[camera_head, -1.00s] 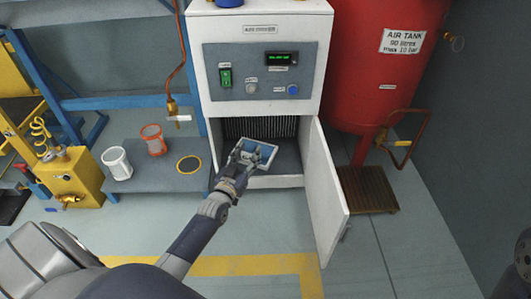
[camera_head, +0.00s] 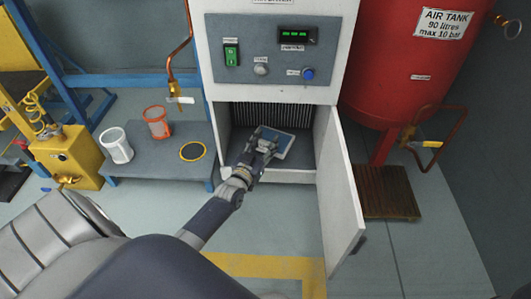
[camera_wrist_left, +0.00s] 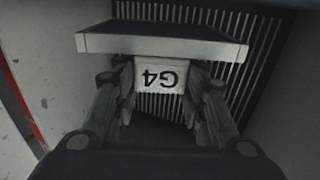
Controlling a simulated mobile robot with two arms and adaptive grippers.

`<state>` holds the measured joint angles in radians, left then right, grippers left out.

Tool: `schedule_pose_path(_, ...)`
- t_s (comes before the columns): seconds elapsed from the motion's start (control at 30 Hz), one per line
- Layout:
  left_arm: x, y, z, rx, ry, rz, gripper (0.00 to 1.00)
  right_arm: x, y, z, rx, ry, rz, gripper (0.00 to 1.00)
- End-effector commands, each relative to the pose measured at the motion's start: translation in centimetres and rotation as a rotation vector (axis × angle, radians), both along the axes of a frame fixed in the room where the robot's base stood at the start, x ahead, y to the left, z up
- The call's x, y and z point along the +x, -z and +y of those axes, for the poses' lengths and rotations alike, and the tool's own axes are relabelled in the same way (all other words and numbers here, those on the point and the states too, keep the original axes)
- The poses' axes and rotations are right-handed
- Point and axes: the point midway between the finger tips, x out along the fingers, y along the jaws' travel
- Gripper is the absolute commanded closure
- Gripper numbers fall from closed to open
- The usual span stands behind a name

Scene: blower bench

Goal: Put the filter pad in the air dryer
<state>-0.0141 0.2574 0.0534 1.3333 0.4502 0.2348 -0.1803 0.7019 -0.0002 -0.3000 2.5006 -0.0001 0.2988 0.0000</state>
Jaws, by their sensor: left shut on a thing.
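The air dryer is a white cabinet (camera_head: 352,60) with its lower door (camera_head: 342,195) swung open to the right. Its lower compartment (camera_head: 303,160) is open, with dark vertical fins (camera_head: 300,115) at the back. My left gripper (camera_head: 262,143) is inside the compartment, shut on the filter pad (camera_head: 276,141), a flat pad with a pale frame and a blue-grey face. In the left wrist view the pad (camera_wrist_left: 160,45) shows edge-on, its tab marked G4 (camera_wrist_left: 160,76) between the fingers (camera_wrist_left: 160,100), with the fins behind it. My right gripper is not in view.
The floor in front is clear.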

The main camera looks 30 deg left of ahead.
Motion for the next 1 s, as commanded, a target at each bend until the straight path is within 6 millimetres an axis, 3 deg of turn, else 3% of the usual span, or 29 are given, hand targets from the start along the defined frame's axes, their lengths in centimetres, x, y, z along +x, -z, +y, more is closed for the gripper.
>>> schedule_pose_path(0.23,0.0,3.3,0.0,0.0,0.0,0.0,0.86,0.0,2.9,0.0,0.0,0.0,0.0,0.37)
schedule_pose_path(0.67,0.0,3.8,0.0,0.0,0.0,0.0,0.86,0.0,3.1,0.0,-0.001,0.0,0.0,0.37)
schedule_pose_path(0.7,0.0,3.7,0.0,0.0,0.0,0.0,0.55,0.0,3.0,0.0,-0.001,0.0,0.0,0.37)
schedule_pose_path(0.77,0.0,3.7,0.0,0.0,0.0,0.001,0.41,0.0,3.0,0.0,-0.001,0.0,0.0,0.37)
schedule_pose_path(1.0,0.0,3.7,0.0,0.0,0.0,0.001,0.41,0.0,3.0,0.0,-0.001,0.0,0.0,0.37)
